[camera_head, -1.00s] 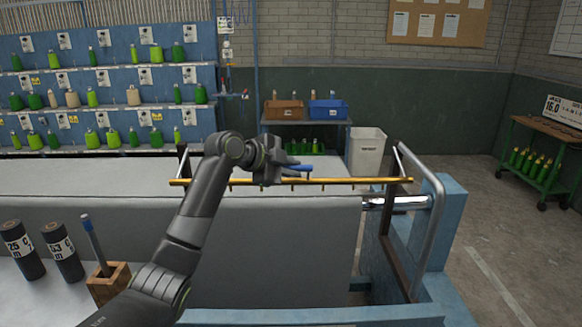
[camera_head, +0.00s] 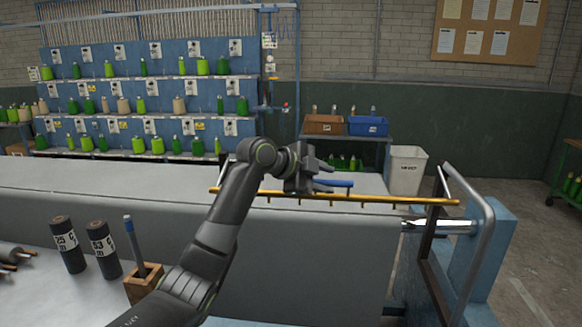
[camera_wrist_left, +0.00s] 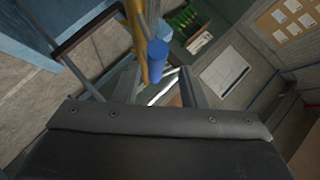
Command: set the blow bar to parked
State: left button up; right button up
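The blow bar (camera_head: 400,200) is a long thin yellow bar with short nozzles underneath. It runs across above the front of the grey turf bed, near the metal side frame. A blue handle (camera_head: 333,183) sticks out by its middle. My left gripper (camera_head: 312,180) is beside this handle, just above the bar. In the left wrist view the blue handle (camera_wrist_left: 155,62) shows beyond and between my two spread fingers (camera_wrist_left: 157,88), with the yellow bar (camera_wrist_left: 136,35) behind it. I see no clear contact. My right gripper is out of view.
The metal side frame (camera_head: 487,225) with its blue post stands at the bar's right end. Two dark rollers (camera_head: 68,245) and a wooden holder (camera_head: 141,284) with an upright stick are at front left. A white bin (camera_head: 405,172) and yarn racks (camera_head: 150,100) are behind.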

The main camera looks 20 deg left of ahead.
pick_arm(q)
jog(key=b+v, duration=0.4)
jog(key=v, duration=1.1)
